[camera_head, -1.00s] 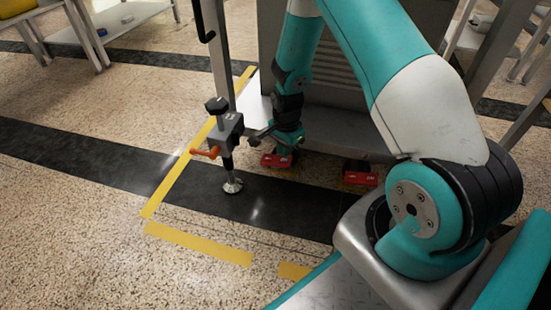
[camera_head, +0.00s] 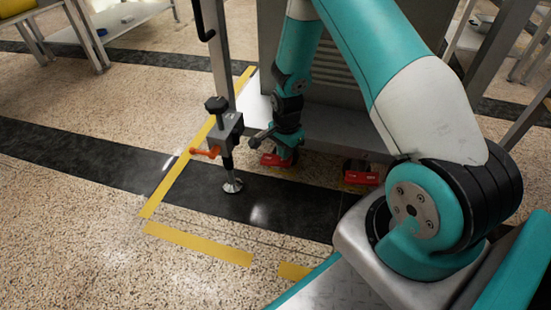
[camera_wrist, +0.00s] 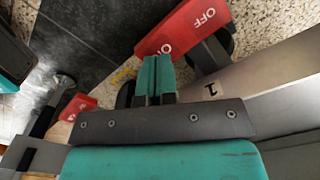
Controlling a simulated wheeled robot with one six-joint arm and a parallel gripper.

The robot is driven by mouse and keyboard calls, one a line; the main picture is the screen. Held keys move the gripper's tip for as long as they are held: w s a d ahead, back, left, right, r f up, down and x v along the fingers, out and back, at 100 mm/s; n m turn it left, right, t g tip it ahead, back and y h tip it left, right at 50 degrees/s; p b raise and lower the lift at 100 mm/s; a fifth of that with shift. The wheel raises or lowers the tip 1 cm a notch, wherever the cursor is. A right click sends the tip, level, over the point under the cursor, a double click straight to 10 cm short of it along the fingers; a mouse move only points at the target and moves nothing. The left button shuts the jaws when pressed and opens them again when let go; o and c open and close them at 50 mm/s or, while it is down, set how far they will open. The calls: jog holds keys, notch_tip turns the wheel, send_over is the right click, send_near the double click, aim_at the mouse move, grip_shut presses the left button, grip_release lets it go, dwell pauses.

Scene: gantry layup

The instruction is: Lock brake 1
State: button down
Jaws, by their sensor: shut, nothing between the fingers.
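A red brake pedal (camera_wrist: 185,28) marked OFF, with a second marking partly hidden by my fingers, fills the top of the wrist view. A label with the numeral 1 (camera_wrist: 212,90) is on the grey frame beside it. My gripper (camera_wrist: 156,62) is shut and empty, its teal fingertips over the pedal's near edge. I cannot tell whether they touch it. In the head view the same pedal (camera_head: 270,160) is low by the frame, with my gripper (camera_head: 287,157) right at it, partly hiding it.
A second red pedal (camera_head: 361,174) sits to the right under the frame. Yellow floor tape (camera_head: 198,243) marks the floor in front. Open floor lies to the left.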

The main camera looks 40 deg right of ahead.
jog(key=shift+f+b, duration=0.45)
jog(key=shift+f, duration=0.5)
dwell(0.3)
notch_tip(320, 180, up, 7)
jog(key=p, duration=0.7)
dwell(0.5)
